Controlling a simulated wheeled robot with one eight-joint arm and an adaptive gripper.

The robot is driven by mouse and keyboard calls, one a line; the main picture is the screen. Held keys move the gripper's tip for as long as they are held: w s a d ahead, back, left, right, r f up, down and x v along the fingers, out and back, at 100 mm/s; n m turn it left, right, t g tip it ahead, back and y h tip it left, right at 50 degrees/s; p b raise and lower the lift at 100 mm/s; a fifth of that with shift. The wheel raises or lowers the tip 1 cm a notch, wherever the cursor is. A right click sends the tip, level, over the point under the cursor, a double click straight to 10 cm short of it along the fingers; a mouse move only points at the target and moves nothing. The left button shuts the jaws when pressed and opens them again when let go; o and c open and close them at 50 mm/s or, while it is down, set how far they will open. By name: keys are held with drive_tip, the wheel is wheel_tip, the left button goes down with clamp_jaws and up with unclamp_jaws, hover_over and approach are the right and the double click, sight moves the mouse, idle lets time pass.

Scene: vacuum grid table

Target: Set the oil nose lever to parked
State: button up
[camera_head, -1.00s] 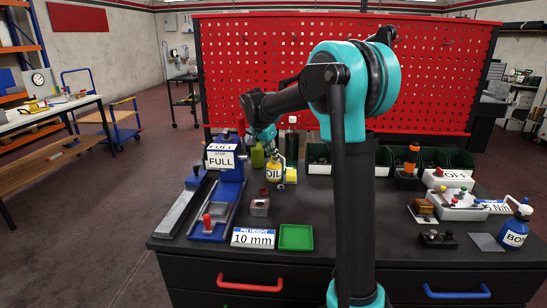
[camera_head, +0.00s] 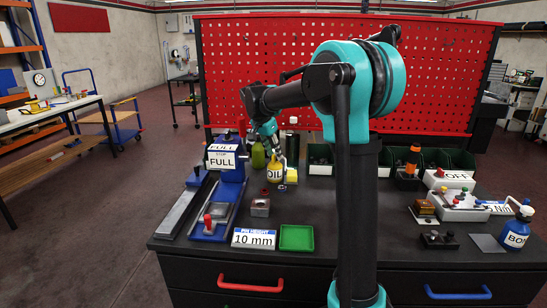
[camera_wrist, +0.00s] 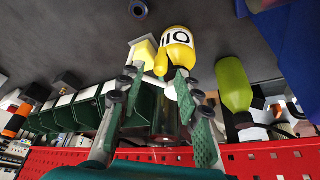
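The yellow oil bottle (camera_head: 274,174) with a white OIL label stands at the back of the bench, right of the blue FULL fixture. In the wrist view the bottle (camera_wrist: 180,42) appears upside down, with a short yellow nose (camera_wrist: 161,62) and a whitish part (camera_wrist: 170,88) near its top. I cannot clearly tell which part is the lever or its setting. My gripper (camera_wrist: 157,80) is open, its two fingers spread on either side of the bottle's top; contact is not clear. In the head view my gripper (camera_head: 283,150) is partly hidden at the bottle.
A yellow block (camera_head: 291,175) stands just right of the oil bottle. A green bottle (camera_head: 258,155) stands behind left. The blue FULL fixture (camera_head: 230,185) is at left, and green bins (camera_head: 320,155) stand right. A red pegboard (camera_head: 430,80) rises behind the bench.

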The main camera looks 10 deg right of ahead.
wheel_tip(320, 180, up, 8)
drive_tip(key=shift+f, duration=0.1)
drive_tip(key=shift+c, duration=0.4)
